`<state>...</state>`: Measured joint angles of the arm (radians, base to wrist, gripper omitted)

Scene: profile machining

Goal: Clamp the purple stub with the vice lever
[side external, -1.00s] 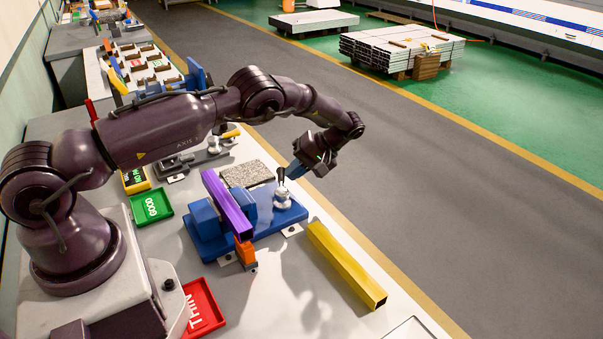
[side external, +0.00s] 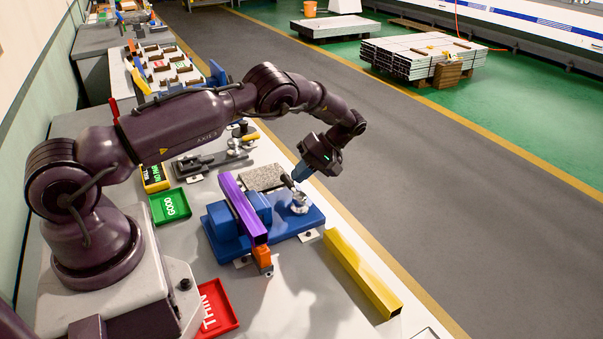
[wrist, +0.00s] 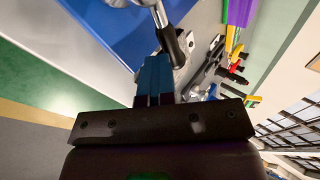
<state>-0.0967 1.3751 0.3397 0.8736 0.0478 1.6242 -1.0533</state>
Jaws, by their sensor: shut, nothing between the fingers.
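The purple stub (side external: 243,209) is a long square bar lying across the blue vice (side external: 222,222), between its blue jaw blocks. The vice lever (side external: 289,182) has a black grip on a silver arm and pivot, at the right of the vice. It leans up and to the left in the side view. My gripper (side external: 299,173) has its blue fingers shut and empty, close to the lever grip. In the wrist view the shut fingers (wrist: 154,72) point at the black lever grip (wrist: 171,43), beside it; whether they touch is unclear. The stub (wrist: 240,12) shows at the top right there.
An orange block (side external: 262,257) sits under the stub's near end. A yellow bar (side external: 362,272) lies right of the vice. Green GOOD (side external: 170,206) and red THIN (side external: 214,309) trays lie to the left. A grey speckled plate (side external: 263,177) is behind the vice.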

